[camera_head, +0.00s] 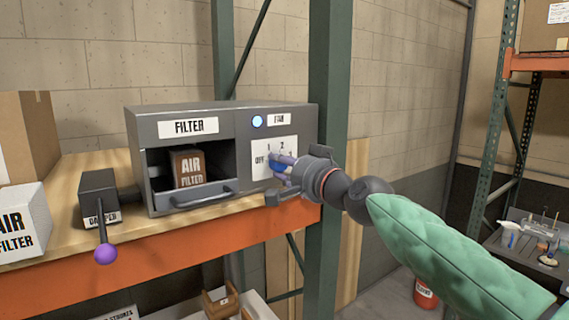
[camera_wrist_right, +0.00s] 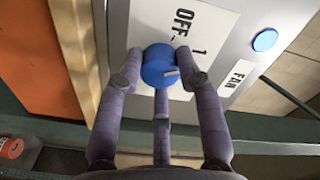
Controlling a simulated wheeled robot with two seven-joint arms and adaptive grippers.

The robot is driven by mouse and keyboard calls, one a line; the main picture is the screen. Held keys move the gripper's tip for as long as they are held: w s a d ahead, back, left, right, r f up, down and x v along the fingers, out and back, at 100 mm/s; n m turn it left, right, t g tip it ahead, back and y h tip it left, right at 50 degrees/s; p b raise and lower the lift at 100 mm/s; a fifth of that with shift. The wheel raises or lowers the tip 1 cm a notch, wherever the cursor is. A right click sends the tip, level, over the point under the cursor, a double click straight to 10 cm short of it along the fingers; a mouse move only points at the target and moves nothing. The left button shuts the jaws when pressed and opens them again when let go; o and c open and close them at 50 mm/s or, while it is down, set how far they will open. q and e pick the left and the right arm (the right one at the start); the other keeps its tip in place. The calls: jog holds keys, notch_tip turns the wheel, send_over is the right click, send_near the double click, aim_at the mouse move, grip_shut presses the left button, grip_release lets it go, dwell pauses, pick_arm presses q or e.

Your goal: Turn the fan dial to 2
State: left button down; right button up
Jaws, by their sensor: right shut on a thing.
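The fan dial (camera_wrist_right: 160,66) is a blue round knob on a white label plate marked OFF, 1 and 2 (camera_head: 260,158), at the right of a grey box (camera_head: 232,148). My right gripper (camera_wrist_right: 160,75) has its purple fingers around the dial and is shut on it. In the head view my right gripper (camera_head: 280,168) covers most of the dial. In the wrist view the dial's pale pointer mark shows near one fingertip; which number it points to I cannot tell. A blue light (camera_head: 257,122) sits beside the FAN label (camera_head: 279,119). My left gripper is not in view.
An open FILTER bay holds a brown air filter box (camera_head: 188,168). A damper lever with a purple ball (camera_head: 105,253) sticks out at the left. A white AIR FILTER box (camera_head: 22,225) stands farther left. A green rack post (camera_head: 328,90) rises close beside my right gripper.

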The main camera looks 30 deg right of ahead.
jog(key=m+p, duration=0.1)
jog(key=m, duration=0.4)
jog(key=shift+r+m, duration=0.1)
jog(key=shift+m, duration=0.2)
jog(key=m+p, duration=0.1)
jog(key=m, duration=0.3)
jog(key=shift+m+p, duration=0.4)
jog(key=shift+m, duration=0.3)
jog(key=o, duration=0.9)
jog(key=shift+o, duration=1.2)
jog(key=shift+w, duration=0.15)
jog(key=s, duration=1.2)
jog(key=shift+d, duration=0.45)
